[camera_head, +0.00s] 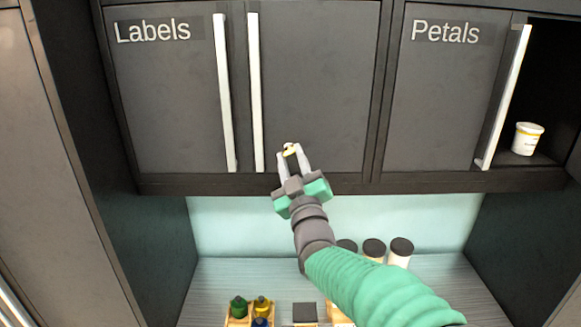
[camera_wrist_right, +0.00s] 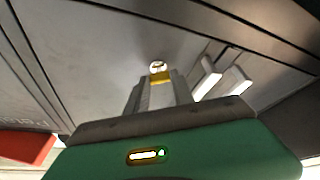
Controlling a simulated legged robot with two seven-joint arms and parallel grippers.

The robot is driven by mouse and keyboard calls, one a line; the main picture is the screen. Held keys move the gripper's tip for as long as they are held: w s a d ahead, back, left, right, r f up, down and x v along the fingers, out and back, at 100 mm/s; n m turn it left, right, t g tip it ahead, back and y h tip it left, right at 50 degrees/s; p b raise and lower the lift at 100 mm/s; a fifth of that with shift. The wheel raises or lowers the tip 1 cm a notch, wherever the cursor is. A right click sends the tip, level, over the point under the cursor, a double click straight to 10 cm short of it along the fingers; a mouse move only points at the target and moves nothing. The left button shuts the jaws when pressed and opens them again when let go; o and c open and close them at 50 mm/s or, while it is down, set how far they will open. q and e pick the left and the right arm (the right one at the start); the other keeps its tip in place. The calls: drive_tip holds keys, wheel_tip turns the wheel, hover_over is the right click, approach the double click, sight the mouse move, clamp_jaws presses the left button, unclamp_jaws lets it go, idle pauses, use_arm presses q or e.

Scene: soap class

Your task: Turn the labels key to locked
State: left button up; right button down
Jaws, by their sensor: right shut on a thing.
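The Labels cabinet (camera_head: 165,100) is at the upper left in the head view, with two dark doors that look shut and white vertical handles. A small brass key (camera_head: 290,151) is at the lower part of its right-hand door, right of the handles. My right gripper (camera_head: 292,156) is shut on the key. In the right wrist view the yellow key (camera_wrist_right: 159,78) sits between the fingertips, below a round pale lock (camera_wrist_right: 157,66). Whether the lock is turned cannot be told. My left gripper is in neither view.
The Petals cabinet (camera_head: 440,95) at right has its right part open, with a white tub (camera_head: 527,138) inside. Below, the counter (camera_head: 225,275) holds several dark-lidded jars (camera_head: 373,250) and small coloured bottles (camera_head: 262,306). My right arm crosses in front of the jars.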

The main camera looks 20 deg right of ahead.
drive_tip(key=n+y+b, duration=0.1)
drive_tip(key=n, duration=0.1)
drive_tip(key=n+g+y, duration=0.1)
drive_tip(key=n, duration=0.2)
drive_tip(key=shift+d+f+b, duration=0.1)
drive_tip(key=shift+f+b, duration=0.3)
drive_tip(key=n+g+y+b, duration=0.1)
drive_tip(key=n, duration=0.2)
drive_tip(key=shift+d+r, duration=0.1)
drive_tip(key=shift+r, duration=0.05)
drive_tip(key=n+g+y, duration=0.1)
drive_tip(key=n, duration=0.2)
drive_tip(key=shift+r, duration=0.2)
drive_tip(key=shift+r+n+g+p, duration=0.15)
drive_tip(key=shift+n+g+p, duration=0.35)
drive_tip(key=shift+n, duration=0.9)
drive_tip(key=c, duration=1.2)
unclamp_jaws()
drive_tip(key=shift+o, duration=0.6)
drive_tip(key=shift+w+d, duration=0.15)
drive_tip(key=shift+w, duration=0.05)
drive_tip(key=shift+s, duration=0.1)
